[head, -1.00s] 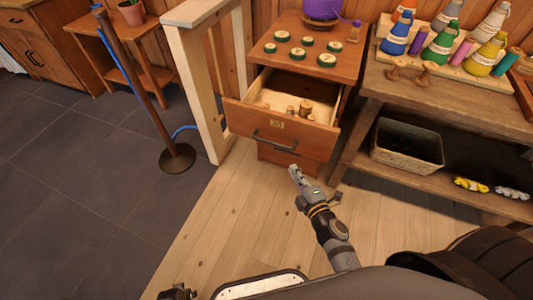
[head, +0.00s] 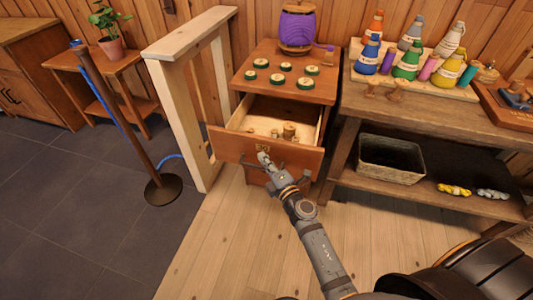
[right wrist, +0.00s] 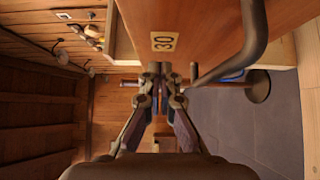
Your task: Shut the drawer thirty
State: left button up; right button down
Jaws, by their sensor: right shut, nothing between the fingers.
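Drawer thirty (head: 230,144) is a wooden drawer pulled out of a small cabinet (head: 320,92), with small wooden spools (head: 289,130) inside. Its number plate shows in the right wrist view (right wrist: 163,41), beside the dark bar handle (right wrist: 256,35). My right gripper (head: 263,157) is shut and empty, in front of the drawer's front near the plate and handle. It also shows in the right wrist view (right wrist: 160,73). I cannot tell whether it touches the drawer. The gripper partly hides the handle in the head view. My left gripper is out of view.
Green-rimmed discs (head: 284,67) and a purple spool (head: 298,27) stand on the cabinet top. A wooden railing (head: 180,110) and a rope post (head: 162,187) are to the left. A workbench (head: 420,115) with a basket (head: 391,160) beneath is to the right. Floor in front is clear.

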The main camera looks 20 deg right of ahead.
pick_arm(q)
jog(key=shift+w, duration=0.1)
pick_arm(e)
jog(key=shift+w+d, duration=0.75)
jog(key=shift+w, duration=0.25)
